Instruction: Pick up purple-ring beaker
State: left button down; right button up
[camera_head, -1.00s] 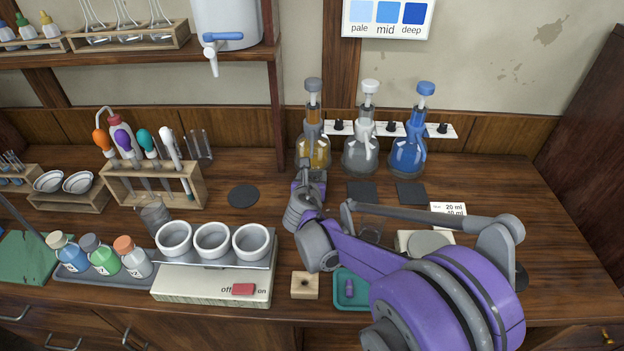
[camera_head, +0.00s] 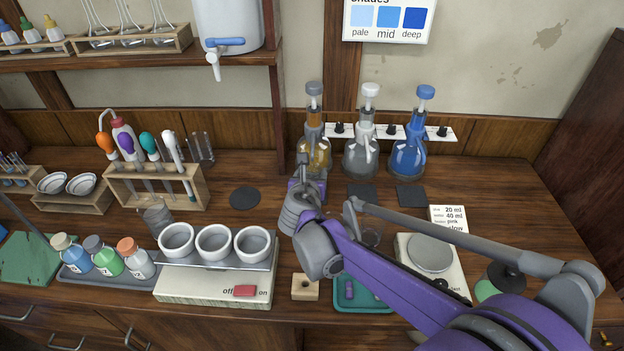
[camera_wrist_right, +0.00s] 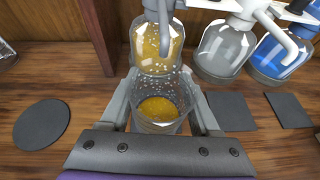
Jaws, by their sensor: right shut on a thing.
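My right gripper (camera_wrist_right: 160,108) is shut on a clear glass beaker (camera_wrist_right: 158,126), with one finger on each side of it. The beaker is upright and holds some amber liquid with bubbles. It is below the amber dispenser bottle (camera_wrist_right: 156,48); no purple ring can be made out on it. In the head view my right gripper (camera_head: 307,186) is in front of the amber bottle (camera_head: 314,155), and my wrist mostly hides the beaker. My left gripper is not in view.
Clear and blue (camera_head: 407,155) dispenser bottles stand to the right, with dark square pads in front. A round dark pad (camera_head: 245,198) lies to the left. A glass beaker (camera_head: 155,215) stands by the test-tube rack. A three-cup heater (camera_head: 215,285), wooden block (camera_head: 305,288) and scale (camera_head: 432,252) are nearer.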

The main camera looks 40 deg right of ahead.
notch_tip(320, 180, up, 14)
jog(key=p, duration=0.5)
jog(key=shift+r, duration=0.25)
jog(key=shift+s, duration=0.1)
